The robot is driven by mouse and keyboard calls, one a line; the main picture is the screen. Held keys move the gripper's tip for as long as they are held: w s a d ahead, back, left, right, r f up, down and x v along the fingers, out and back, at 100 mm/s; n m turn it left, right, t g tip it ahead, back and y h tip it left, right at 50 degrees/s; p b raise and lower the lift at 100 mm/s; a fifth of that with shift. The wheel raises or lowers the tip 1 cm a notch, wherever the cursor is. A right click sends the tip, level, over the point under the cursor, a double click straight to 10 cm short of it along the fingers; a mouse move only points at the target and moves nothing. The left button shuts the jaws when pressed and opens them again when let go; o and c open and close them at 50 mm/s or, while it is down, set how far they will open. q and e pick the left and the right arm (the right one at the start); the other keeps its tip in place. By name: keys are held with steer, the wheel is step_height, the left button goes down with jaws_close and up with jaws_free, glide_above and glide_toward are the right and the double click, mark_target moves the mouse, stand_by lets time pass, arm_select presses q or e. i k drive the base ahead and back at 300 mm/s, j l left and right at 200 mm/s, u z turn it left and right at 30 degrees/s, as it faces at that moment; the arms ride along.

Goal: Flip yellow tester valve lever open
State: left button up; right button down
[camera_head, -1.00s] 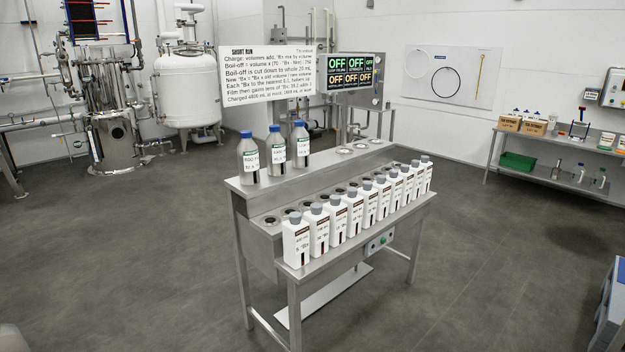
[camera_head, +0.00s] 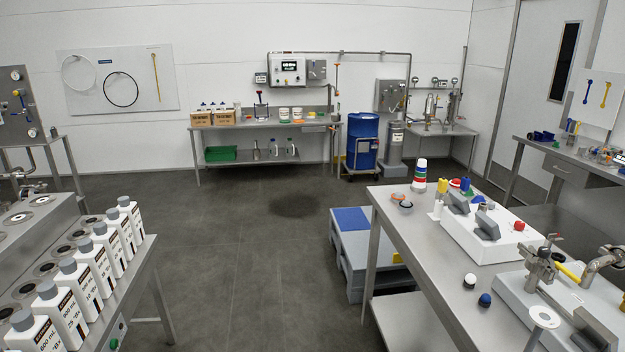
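The fitting stands on a pale grey base (camera_head: 515,291) on the steel bench (camera_head: 423,286). The lever slants down to the right; I cannot tell from its angle whether the valve is open or closed. A curved metal pipe (camera_head: 604,262) lies to its right, cut by the picture edge. Neither of my grippers is in view.
A white box with grey blocks (camera_head: 485,240) stands behind the fitting. A blue-topped grey step (camera_head: 352,262) is left of the bench.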

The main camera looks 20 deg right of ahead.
mark_target(559, 267)
steer(key=i+z, duration=0.35)
steer(key=i+j+z, duration=0.1)
steer(key=i+z, duration=0.25)
steer(key=i, duration=0.2)
steer(key=i+j+z, duration=0.2)
steer(key=i+z, duration=0.2)
steer(key=i+j+z, duration=0.45)
steer(key=i+z, duration=0.15)
steer(key=z, duration=0.2)
steer(key=i+j+z, duration=0.2)
steer(key=z, duration=0.2)
steer(key=i+j+z, duration=0.15)
steer(key=z, duration=0.3)
steer(key=i+j+z, duration=0.15)
steer(key=j+z, duration=0.7)
steer(key=i+l, duration=0.05)
steer(key=l, duration=0.05)
